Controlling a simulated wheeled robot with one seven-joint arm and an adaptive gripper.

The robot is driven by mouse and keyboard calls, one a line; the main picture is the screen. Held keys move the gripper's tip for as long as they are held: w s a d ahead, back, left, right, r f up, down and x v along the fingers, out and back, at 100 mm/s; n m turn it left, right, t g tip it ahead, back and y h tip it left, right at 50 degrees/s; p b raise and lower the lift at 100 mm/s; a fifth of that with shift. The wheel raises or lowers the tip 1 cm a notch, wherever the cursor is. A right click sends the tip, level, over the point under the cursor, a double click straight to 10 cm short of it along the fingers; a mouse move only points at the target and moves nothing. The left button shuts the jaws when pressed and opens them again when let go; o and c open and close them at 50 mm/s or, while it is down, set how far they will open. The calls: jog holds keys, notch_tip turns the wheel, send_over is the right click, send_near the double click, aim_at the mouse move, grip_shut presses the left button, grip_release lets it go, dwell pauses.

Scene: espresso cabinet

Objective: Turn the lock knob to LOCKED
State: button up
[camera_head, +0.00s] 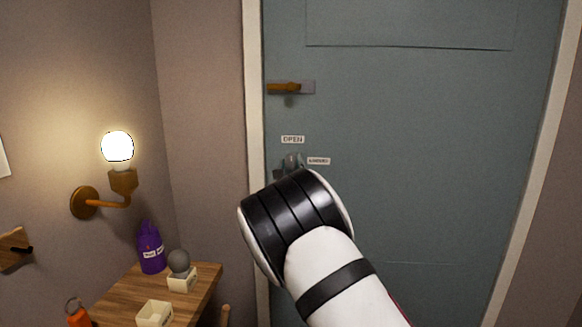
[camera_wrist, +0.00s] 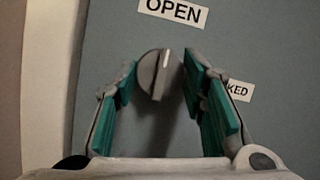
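The lock knob (camera_wrist: 153,76) is a round grey knob on the blue-grey door, with a pale indicator line that points up towards the OPEN label (camera_wrist: 173,11), leaning slightly right. The LOCKED label (camera_wrist: 238,91) is to its right, partly hidden by a finger in the wrist view. My gripper (camera_wrist: 160,72) is open, with one teal-padded finger on each side of the knob. Gaps seem to show between pads and knob; contact is hard to tell. In the head view, my arm hides most of the gripper, below the OPEN label (camera_head: 292,139) and beside the LOCKED label (camera_head: 318,161).
A brass door handle (camera_head: 290,88) sits above the lock. To the left are a lit wall lamp (camera_head: 117,147) and a wooden table (camera_head: 208,277) with a purple bag (camera_head: 150,248) and small white boxes. The door (camera_head: 440,170) right of the lock is clear.

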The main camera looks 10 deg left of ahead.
jog(key=c, duration=0.4)
